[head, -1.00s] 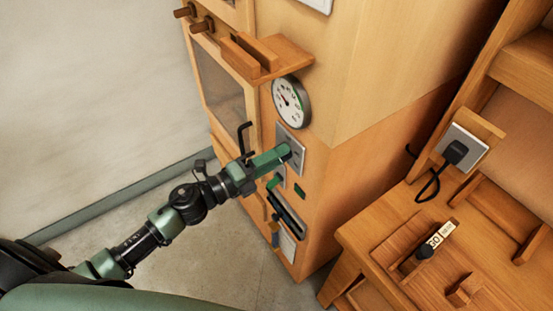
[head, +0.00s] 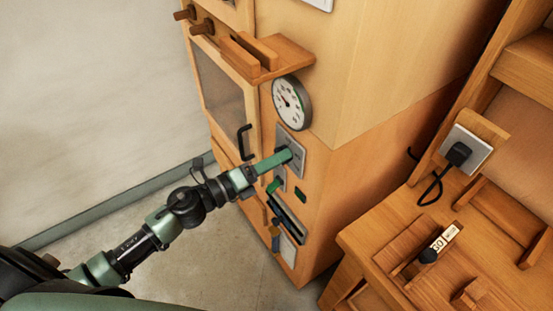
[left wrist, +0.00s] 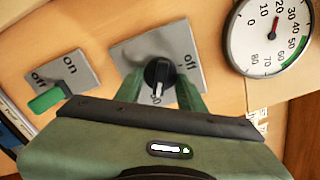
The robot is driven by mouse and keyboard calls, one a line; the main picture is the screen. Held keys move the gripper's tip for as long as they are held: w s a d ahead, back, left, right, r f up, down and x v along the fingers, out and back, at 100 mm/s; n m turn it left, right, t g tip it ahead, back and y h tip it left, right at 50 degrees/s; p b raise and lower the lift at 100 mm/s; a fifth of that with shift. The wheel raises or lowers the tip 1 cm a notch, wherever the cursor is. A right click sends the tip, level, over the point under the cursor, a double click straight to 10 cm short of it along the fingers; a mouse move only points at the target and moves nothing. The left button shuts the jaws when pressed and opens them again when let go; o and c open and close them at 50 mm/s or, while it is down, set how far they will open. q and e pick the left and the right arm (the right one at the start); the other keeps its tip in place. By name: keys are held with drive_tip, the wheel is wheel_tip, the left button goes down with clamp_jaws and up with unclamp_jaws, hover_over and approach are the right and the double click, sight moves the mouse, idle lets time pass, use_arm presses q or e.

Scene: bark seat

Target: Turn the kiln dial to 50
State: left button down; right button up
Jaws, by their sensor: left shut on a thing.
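The kiln dial is a black round knob (left wrist: 158,72) with a white pointer line, on a grey metal plate (left wrist: 183,38) marked "off" at its right. In the left wrist view the line points down towards my gripper; lower plate markings are partly hidden by a finger. My left gripper (head: 287,153) has its green fingers either side of the knob, closed on it; it also shows in the left wrist view (left wrist: 160,88). The dial plate (head: 289,134) is on the kiln's front panel. My right gripper is not in view.
A round gauge (head: 292,103) with a red needle is above the dial plate. A green lever switch (left wrist: 47,99) has an on/off plate beside the dial. The kiln door's black handle (head: 243,142) is left of my gripper. A wooden bench (head: 400,236) stands at right.

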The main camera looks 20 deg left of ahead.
use_arm(q)
drive_tip(key=c, duration=0.9)
unclamp_jaws()
drive_tip(key=b+v, duration=0.2)
drive_tip(key=v, duration=0.6)
